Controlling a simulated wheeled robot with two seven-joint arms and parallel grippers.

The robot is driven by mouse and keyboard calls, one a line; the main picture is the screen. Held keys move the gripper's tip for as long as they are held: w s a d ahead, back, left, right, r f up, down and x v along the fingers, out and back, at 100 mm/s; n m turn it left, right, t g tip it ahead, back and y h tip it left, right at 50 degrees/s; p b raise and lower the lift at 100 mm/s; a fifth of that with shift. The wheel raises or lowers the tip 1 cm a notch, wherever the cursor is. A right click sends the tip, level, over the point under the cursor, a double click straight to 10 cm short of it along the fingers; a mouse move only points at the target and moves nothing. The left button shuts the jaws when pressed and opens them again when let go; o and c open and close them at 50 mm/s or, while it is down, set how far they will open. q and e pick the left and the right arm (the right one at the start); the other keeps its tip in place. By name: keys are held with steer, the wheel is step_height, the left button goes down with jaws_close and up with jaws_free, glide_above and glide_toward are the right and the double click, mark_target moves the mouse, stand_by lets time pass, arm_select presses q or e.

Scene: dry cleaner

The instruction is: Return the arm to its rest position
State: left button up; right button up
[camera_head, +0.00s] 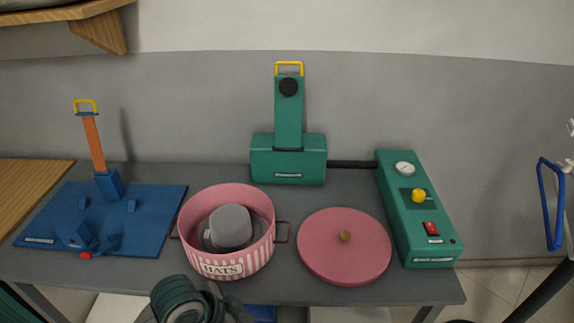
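A dark ribbed part of my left arm comes in at the bottom edge, left of centre, in front of the pot. Dark pieces at its right side seem to be my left gripper (228,303), cut off by the frame; I cannot make out its fingers or whether they are apart. I see nothing held in it. My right gripper is not in view. The pink striped pot (236,269), labelled HATS, stands on the grey table with a grey hat (231,227) inside. Its round pink lid (343,246) lies flat on the table to the right.
A blue board (150,210) with an orange post (94,143) lies at the left of the table (330,298). A green upright device (289,155) stands at the back, and a green control box (415,210) at the right. A blue loop (545,205) is at the right edge.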

arm_select(q)
steer(key=s+a+f+n+y, duration=0.2)
steer(key=s+a+f+n, duration=0.3)
steer(key=s+a, duration=0.25)
steer(key=s+a+f+n+y, duration=0.3)
steer(key=s+a+f+n, duration=0.2)
steer(key=s+a, duration=0.25)
step_height(320, 180, down, 30)
steer(key=s, duration=0.3)
steer(key=s+a+f+g, duration=0.1)
steer(key=s+a+f, duration=0.1)
steer(key=s+f, duration=1.3)
steer(key=shift+s+a+f+m+g, duration=0.3)
steer(key=shift+s+f+m+g, duration=0.1)
steer(key=shift+s, duration=0.65)
